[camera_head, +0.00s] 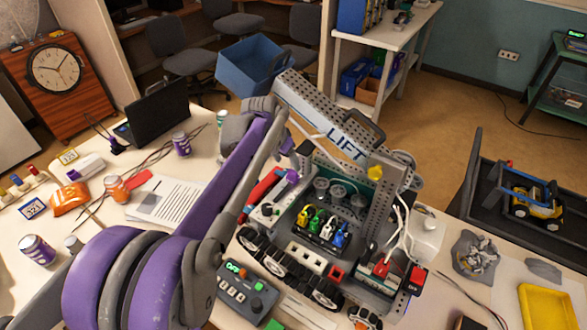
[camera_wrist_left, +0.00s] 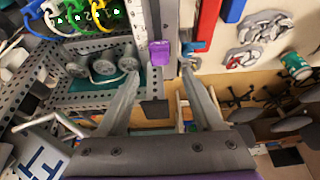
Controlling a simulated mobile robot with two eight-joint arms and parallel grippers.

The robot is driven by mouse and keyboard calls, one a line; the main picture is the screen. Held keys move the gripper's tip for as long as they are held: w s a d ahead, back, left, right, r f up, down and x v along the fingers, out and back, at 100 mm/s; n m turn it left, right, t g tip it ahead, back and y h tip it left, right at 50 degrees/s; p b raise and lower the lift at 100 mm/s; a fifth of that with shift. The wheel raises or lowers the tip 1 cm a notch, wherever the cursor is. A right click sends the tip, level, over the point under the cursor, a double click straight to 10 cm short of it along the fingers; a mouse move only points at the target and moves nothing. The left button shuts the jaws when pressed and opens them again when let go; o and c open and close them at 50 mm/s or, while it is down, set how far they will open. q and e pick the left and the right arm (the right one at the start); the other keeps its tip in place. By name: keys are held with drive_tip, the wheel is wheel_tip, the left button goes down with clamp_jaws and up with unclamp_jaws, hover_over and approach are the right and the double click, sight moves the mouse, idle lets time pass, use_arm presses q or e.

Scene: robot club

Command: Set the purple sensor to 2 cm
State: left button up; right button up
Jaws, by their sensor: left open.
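The purple sensor (camera_head: 292,175) is a small purple block on the left side of the wheeled robot labelled LIFT (camera_head: 345,147). In the left wrist view the purple sensor (camera_wrist_left: 160,52) sits on a grey upright strip beside a perforated metal plate. My left gripper (camera_wrist_left: 160,72) is open there, with one finger on each side of the strip. The purple block appears between and just past the fingertips; I cannot tell whether they touch it. In the head view my purple and grey left arm reaches over the table, and its gripper is partly hidden near the sensor. No scale reading is legible.
A controller with buttons (camera_head: 247,292) lies in front of the robot. Coloured plugs (camera_head: 322,228) and cables crowd its middle. A laptop (camera_head: 152,112), papers (camera_head: 172,203) and cans stand at left. A dark tray (camera_head: 482,190) with a small vehicle is at right.

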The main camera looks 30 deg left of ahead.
sight(292, 171)
use_arm(q)
drive_tip(key=x, duration=0.6)
drive_tip(key=shift+w, duration=0.15)
clamp_jaws()
idle(1.2)
